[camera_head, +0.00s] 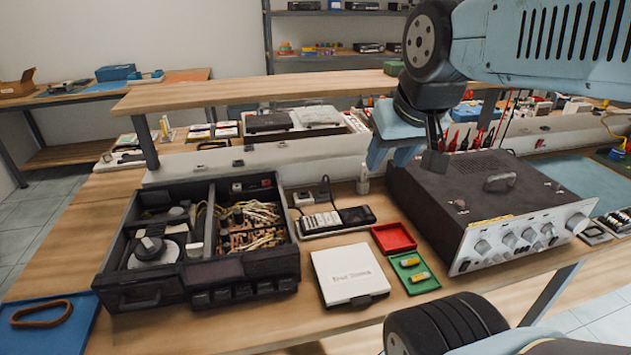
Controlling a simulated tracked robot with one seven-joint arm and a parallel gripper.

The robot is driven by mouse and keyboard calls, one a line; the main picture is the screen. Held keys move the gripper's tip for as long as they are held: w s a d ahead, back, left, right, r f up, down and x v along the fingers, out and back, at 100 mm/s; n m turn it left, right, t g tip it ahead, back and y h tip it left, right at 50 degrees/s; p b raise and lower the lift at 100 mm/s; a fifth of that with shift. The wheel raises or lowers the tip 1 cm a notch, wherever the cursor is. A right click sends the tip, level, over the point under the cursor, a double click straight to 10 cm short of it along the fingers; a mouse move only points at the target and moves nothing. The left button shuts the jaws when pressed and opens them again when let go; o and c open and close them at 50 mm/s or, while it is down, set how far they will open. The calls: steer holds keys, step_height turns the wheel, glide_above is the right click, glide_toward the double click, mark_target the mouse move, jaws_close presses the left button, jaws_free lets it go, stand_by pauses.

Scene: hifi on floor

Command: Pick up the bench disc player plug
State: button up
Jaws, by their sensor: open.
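A black plug-like piece (325,188) with a cord stands behind a dark handheld device on the bench; I cannot tell whether it is the disc player's plug. A small pale plug-like piece (363,182) stands to its right, just under my gripper. An open black player-like unit (195,245) shows a round reel or disc part and a bundle of wires; its link to either plug is not visible.
The grey instrument with knobs (520,240) stands close to the right of my gripper. A white lidded box (348,272), a red tray (393,237) and a green tray (407,285) lie in front. A raised shelf (240,92) spans behind.

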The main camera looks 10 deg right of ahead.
steer(key=shift+o, duration=0.4)
steer(key=shift+o, duration=0.8)
steer(key=shift+w, duration=0.15)
steer(key=shift+o, duration=0.5)
steer(key=shift+w+r, duration=0.1)
steer(key=shift+w, duration=0.25)
steer(key=g, duration=0.4)
glide_above(323, 183)
steer(key=s, duration=0.2)
step_height(323, 183, down, 17)
steer(key=f, duration=0.2)
steer(key=w+f, duration=0.1)
steer(key=f, duration=0.5)
steer(key=shift+w+d, duration=0.2)
steer(key=shift+d, duration=0.05)
steer(key=shift+w+a+f, duration=0.1)
steer(key=shift+w+f, duration=0.05)
steer(key=shift+f, duration=1.15)
steer(key=shift+w+a+f, duration=0.1)
steer(key=shift+f, duration=1.15)
